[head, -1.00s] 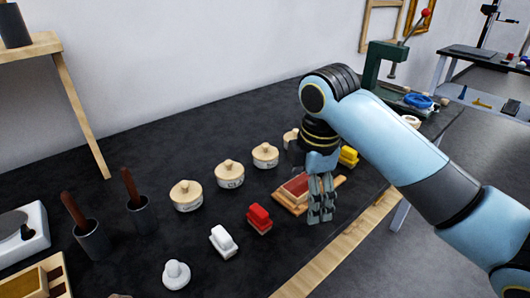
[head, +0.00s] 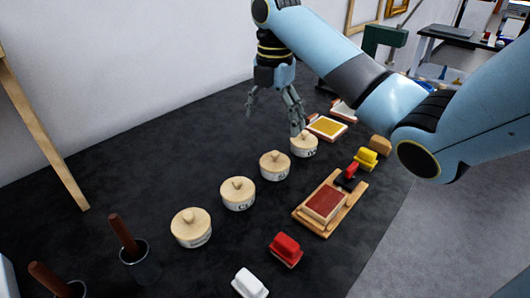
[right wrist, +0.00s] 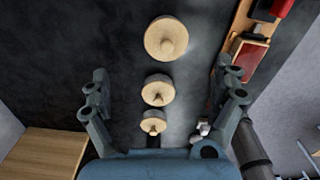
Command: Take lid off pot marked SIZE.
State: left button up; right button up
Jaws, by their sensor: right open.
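Several white pots with pale wooden knobbed lids stand in a row, all with lids on: a near-left pot (head: 191,229), a second pot (head: 238,194), a third pot (head: 274,167) and a far pot (head: 304,146). Their dark labels are too small to read, so I cannot tell which says SIZE. My right gripper (head: 274,122) is open and empty, above and behind the far end of the row. In the right wrist view, three lids (right wrist: 172,40) show between the spread fingers of my right gripper (right wrist: 165,84). My left gripper is out of view.
Right of the pots, a wooden board (head: 343,212) carries a red pad. A red block (head: 286,249), a white block (head: 250,283) and a yellow block (head: 366,158) lie nearby. Dark cups with brown handles (head: 139,262) stand at lower left.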

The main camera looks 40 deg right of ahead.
aim_at(276, 152)
jog(key=f, duration=0.4)
jog(key=shift+s, duration=0.35)
jog(key=shift+f, duration=0.3)
jog(key=f, duration=0.4)
jog(key=shift+s+a+f, duration=0.1)
jog(key=shift+s+f, duration=0.15)
jog(key=shift+f, duration=0.35)
jog(key=shift+c, duration=1.5)
jog(key=c, duration=0.8)
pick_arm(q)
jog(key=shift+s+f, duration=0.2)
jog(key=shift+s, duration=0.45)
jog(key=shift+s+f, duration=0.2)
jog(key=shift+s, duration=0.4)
pick_arm(e)
jog(key=shift+r, duration=0.1)
